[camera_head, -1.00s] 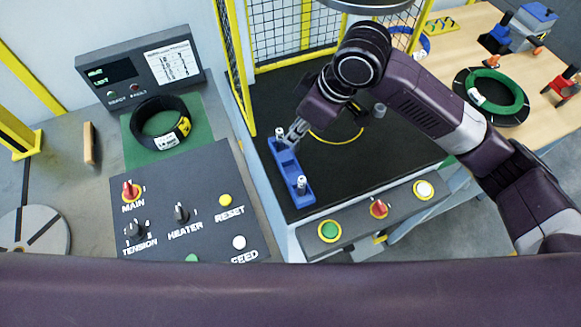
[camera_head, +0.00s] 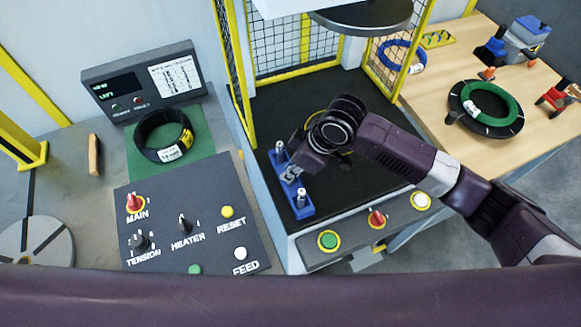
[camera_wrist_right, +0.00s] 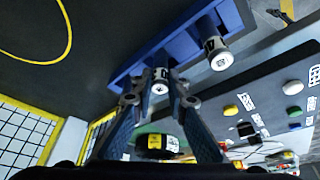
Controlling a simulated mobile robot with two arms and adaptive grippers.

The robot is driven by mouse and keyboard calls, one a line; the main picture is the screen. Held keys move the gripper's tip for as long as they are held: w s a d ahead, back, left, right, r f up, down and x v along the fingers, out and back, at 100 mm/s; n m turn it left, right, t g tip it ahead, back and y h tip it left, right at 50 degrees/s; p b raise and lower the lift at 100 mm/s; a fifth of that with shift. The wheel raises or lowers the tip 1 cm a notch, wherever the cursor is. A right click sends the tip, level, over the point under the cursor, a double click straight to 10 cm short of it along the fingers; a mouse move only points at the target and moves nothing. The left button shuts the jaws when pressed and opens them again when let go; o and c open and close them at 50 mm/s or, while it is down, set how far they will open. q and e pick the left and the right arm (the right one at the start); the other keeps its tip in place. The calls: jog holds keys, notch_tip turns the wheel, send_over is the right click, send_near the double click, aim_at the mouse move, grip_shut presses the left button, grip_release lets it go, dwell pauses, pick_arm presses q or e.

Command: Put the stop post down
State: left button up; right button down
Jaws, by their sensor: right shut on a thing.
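The blue rack (camera_head: 308,211) lies on the dark bed of the machine. One pale metal post (camera_head: 280,148) stands at its far end and another post (camera_head: 300,197) near its front end. My right gripper (camera_head: 289,174) is over the rack between these two. In the right wrist view my right gripper (camera_wrist_right: 158,94) is shut on a stop post (camera_wrist_right: 160,76), whose end shows between the fingers. It is at the rack (camera_wrist_right: 184,44); I cannot tell whether its foot is seated. Another post (camera_wrist_right: 216,54) stands beside it. My left gripper is not in view.
A mesh guard (camera_head: 290,45) stands behind the bed. A button panel (camera_head: 350,232) runs along its front. The control console (camera_head: 160,215) and a black coil (camera_head: 150,152) are left. A wooden table (camera_head: 440,95) with a green coil (camera_head: 490,102) is right.

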jog(key=c, duration=1.9)
grip_release()
jog(key=shift+f, duration=0.1)
jog(key=b+v, duration=0.1)
jog(key=v, duration=1.1)
jog(key=shift+b, duration=0.35)
jog(key=shift+a, duration=0.1)
